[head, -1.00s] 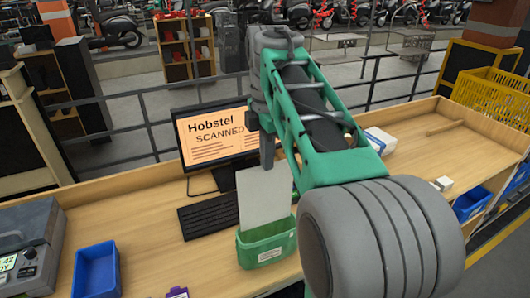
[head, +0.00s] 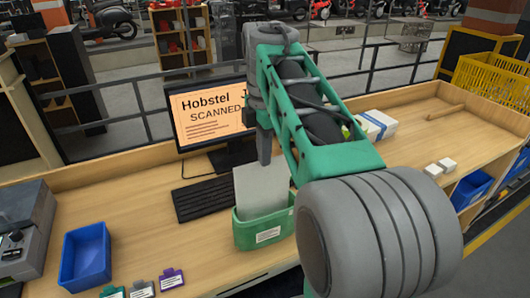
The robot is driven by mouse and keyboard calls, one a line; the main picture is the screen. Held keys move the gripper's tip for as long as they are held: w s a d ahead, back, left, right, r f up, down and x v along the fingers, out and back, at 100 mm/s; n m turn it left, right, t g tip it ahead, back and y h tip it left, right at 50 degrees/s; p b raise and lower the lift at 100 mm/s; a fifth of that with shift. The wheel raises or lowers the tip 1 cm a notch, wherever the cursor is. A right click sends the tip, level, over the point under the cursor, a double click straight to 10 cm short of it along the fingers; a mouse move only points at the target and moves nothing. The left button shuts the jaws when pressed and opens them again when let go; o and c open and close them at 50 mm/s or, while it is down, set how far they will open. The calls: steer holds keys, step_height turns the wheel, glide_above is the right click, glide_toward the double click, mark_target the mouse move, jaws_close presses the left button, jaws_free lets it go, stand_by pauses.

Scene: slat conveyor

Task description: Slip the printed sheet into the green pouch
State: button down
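The printed sheet (head: 260,190) is pale grey and upright. Its lower part is inside the mouth of the green pouch (head: 240,231) and hidden by the pouch's front wall. The pouch stands on the wooden counter and has a white label on its front. My gripper (head: 264,158) points down at the sheet's top edge and looks shut on it. The fingers appear as one dark narrow shape, so the gap between them does not show. My green and grey arm hides the area right of the pouch.
A monitor (head: 213,113) reading "SCANNED" and a black keyboard (head: 203,195) are behind the pouch. A blue tray (head: 86,258) and several small coloured tags are at the front left. White boxes (head: 376,122) are beyond my arm. The counter's far right is largely clear.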

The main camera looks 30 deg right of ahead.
steer(key=c, duration=2.1)
jaws_free()
steer(key=o, duration=0.5)
step_height(320, 180, up, 8)
steer(key=p, duration=0.6)
steer(key=shift+r+p, duration=0.1)
steer(key=shift+p, duration=0.3)
steer(key=s+a+f+m+t+b, duration=0.1)
steer(key=s+a+f+m, duration=0.2)
steer(key=f+m, duration=0.3)
steer(key=s+a+f+m+t+b, duration=0.1)
steer(key=s+a+f+m+t, duration=0.1)
steer(key=f+m, duration=0.3)
steer(key=s+a+f+m+t+b, duration=0.1)
steer(key=s+a+f+m, duration=0.3)
steer(key=f, duration=0.5)
steer(key=shift+s+f+m+t+b, duration=0.15)
steer(key=shift+m+b, duration=0.15)
steer(key=shift+m, duration=0.35)
steer(key=shift+f+m+t+b, duration=0.15)
steer(key=shift+m+b, duration=0.15)
steer(key=shift+m, duration=0.35)
